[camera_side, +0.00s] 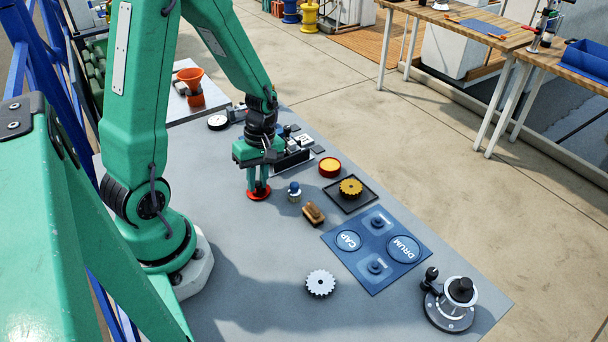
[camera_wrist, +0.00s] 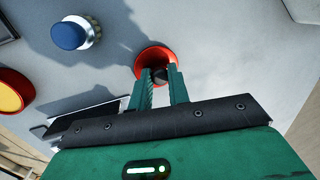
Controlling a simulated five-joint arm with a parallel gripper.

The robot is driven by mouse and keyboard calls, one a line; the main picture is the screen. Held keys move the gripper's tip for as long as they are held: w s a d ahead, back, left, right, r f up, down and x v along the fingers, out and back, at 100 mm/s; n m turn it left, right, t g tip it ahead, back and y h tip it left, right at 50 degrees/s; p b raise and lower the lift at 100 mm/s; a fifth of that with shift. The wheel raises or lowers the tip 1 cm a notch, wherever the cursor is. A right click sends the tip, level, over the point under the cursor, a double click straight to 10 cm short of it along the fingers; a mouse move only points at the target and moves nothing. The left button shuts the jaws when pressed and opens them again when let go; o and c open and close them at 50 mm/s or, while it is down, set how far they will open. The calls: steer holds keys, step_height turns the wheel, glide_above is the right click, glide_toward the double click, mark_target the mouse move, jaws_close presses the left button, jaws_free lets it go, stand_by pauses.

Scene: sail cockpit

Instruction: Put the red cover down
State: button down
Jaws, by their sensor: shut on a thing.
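The red cover (camera_side: 258,195) is a round red disc under my gripper (camera_side: 258,186) in the side view. In the wrist view it is a shallow red dish shape (camera_wrist: 152,55) at the fingertips, with a dark middle part between them. My gripper (camera_wrist: 160,76) points down and is shut on the cover, by its dark middle. The cover is at or very close to the grey table top (camera_side: 230,270); I cannot tell whether it touches. The fingers hide part of the cover.
A blue-capped jar (camera_side: 294,191) and a wooden-handled brush (camera_side: 313,213) stand close to the right. Beyond are a red-rimmed yellow tin (camera_side: 330,167), a gold gear (camera_side: 351,187) and a blue CAP/DRUM mat (camera_side: 376,284). A white gear (camera_side: 320,283) lies in front.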

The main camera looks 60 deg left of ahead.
mark_target(268, 186)
steer(key=c, duration=1.3)
jaws_free()
steer(key=shift+r, duration=0.1)
steer(key=shift+w+r, duration=0.4)
steer(key=shift+r, duration=1.55)
steer(key=shift+w+r, duration=0.45)
steer(key=shift+r, duration=1.45)
steer(key=shift+w+r, duration=0.4)
steer(key=shift+r, duration=1.55)
